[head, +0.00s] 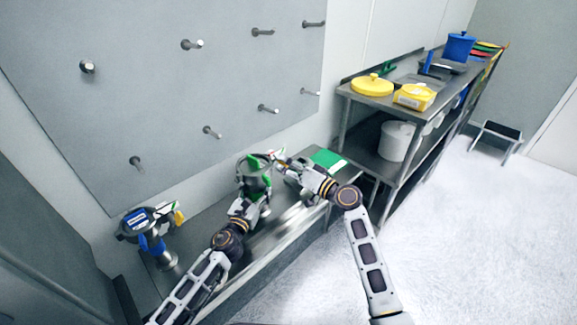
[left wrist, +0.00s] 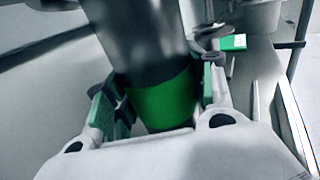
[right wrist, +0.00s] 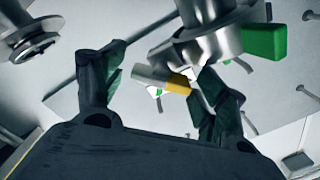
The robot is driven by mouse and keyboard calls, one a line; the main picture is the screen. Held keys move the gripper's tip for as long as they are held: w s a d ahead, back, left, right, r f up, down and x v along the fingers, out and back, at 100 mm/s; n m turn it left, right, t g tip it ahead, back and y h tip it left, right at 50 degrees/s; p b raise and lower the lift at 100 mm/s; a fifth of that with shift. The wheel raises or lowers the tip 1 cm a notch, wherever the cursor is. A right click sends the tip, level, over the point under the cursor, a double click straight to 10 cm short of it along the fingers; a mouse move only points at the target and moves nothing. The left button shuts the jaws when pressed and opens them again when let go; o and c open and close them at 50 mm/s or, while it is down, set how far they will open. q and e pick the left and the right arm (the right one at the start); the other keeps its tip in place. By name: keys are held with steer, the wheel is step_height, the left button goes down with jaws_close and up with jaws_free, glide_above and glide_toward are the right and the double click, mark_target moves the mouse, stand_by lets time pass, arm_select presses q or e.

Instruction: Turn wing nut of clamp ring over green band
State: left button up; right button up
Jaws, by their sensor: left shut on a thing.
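The sifter with the green band (left wrist: 163,98) stands on the steel bench; its upper part (head: 257,164) shows in the head view. My left gripper (left wrist: 158,92) is shut on the green band, one finger on each side, with the grey metal body above it. In the right wrist view, a white-and-yellow wing nut (right wrist: 162,80) sits by the steel clamp ring (right wrist: 203,42). My right gripper (right wrist: 158,88) is open, with the wing nut between its fingers, close to the right finger and apart from the left. In the head view my right gripper (head: 279,164) is beside the sifter's top.
A blue-banded sifter (head: 152,245) stands on the bench (head: 285,232) at the left. A green flat item (head: 327,160) lies at the bench's far end. A pegboard wall (head: 165,95) rises behind.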

steer(key=c, duration=0.8)
steer(key=shift+m, duration=0.6)
steer(key=shift+c, duration=0.2)
steer(key=m, duration=0.3)
steer(key=shift+f, duration=0.1)
steer(key=m, duration=0.4)
steer(key=shift+d+m, duration=0.1)
steer(key=shift+m, duration=0.2)
steer(key=m, duration=0.4)
steer(key=shift+f+m, duration=0.1)
steer(key=shift+m, duration=2.3)
steer(key=o, duration=1)
